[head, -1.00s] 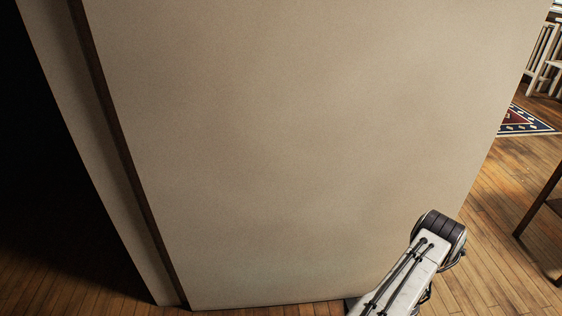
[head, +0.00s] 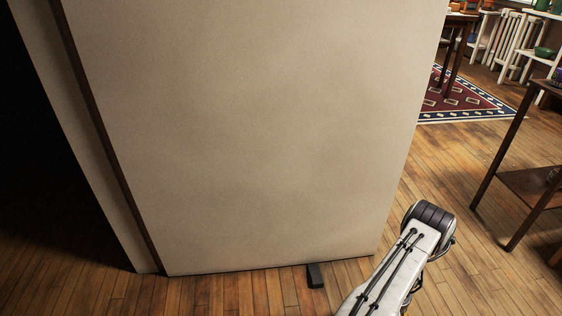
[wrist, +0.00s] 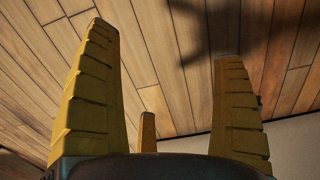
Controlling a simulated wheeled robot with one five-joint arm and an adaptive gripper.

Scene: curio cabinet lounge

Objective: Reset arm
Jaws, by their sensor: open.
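My gripper (wrist: 165,75) shows in the wrist view with its yellow ribbed fingers spread wide apart. Nothing is between them, and wooden floor lies beyond. A smaller orange-yellow finger shows low between them. In the head view my white arm with its dark rounded joint is at the lower right, in front of the right edge of a large beige panel. The gripper itself is not visible in the head view.
The beige panel (head: 240,140) fills the left and middle. A small dark block (head: 316,276) is at its foot. A brown table (head: 525,185) stands at the right. Wooden floor (head: 450,180) is open between, with a patterned rug (head: 470,107) farther back. The far left is dark.

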